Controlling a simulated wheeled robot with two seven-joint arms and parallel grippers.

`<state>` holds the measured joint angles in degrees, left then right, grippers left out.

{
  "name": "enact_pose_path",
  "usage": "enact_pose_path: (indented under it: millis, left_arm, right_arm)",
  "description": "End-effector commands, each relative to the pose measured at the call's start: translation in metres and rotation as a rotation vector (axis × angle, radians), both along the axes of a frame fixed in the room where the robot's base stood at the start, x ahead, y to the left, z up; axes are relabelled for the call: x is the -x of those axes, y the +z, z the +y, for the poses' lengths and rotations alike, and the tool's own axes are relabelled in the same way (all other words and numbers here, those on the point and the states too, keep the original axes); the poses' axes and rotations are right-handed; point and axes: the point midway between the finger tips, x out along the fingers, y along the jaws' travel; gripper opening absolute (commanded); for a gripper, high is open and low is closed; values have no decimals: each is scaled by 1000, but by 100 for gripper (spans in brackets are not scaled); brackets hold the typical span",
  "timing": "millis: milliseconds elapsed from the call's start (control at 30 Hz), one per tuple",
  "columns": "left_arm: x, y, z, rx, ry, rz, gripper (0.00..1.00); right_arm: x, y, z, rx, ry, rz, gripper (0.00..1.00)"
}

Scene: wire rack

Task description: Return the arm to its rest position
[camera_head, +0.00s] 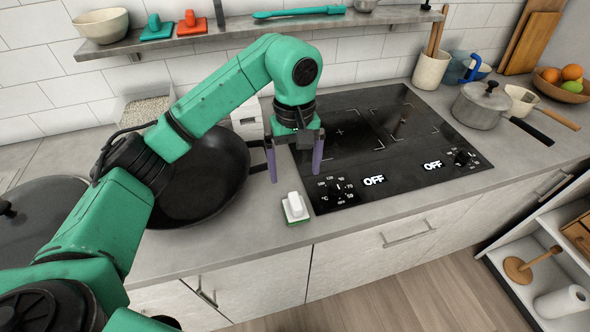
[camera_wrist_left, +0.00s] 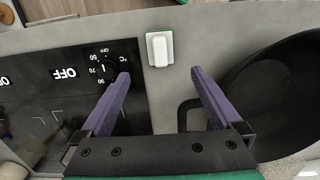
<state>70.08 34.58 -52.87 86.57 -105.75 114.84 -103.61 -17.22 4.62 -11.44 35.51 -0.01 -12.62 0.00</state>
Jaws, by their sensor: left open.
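My left arm (camera_head: 215,105) is green and reaches in from the left over the counter. My left gripper (camera_head: 296,165) has two purple fingers and points down, above the counter at the left edge of the black cooktop (camera_head: 395,140). It is open and empty. In the left wrist view the fingers (camera_wrist_left: 160,80) are spread wide with nothing between them. A small white block with a green base (camera_head: 294,208) lies on the counter in front of the gripper; it also shows in the left wrist view (camera_wrist_left: 159,48). My right gripper is in neither view.
A black wok (camera_head: 200,180) stands close left of the gripper, under my arm. A lidded pan (camera_head: 45,215) is farther left. A shelf (camera_head: 250,35) with a bowl and utensils runs along the wall. A grey pot (camera_head: 480,106) stands at the right. The cooktop's middle is clear.

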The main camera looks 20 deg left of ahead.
Motion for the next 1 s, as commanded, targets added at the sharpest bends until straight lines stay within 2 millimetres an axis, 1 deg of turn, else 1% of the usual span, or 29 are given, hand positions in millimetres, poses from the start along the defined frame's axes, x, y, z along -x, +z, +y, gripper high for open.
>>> enact_pose_path:
  millis: [33, 100, 567, 667, 833, 1000]
  left_arm:
    - [-1, 6, 0, -1, 0, -2, 99]
    - [0, 10, 0, 0, 0, 0, 99]
    - [0, 12, 0, 1, 0, 1, 99]
    - [0, 30, 0, 1, 0, 1, 99]
    - [0, 69, 0, 1, 0, 1, 99]
    - [0, 92, 0, 1, 0, 1, 99]
  right_arm:
    - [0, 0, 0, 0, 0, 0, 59]
    - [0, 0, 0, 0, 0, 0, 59]
    - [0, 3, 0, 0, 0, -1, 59]
    - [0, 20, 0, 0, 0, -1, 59]
    - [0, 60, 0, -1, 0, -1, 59]
    - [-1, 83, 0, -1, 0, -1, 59]
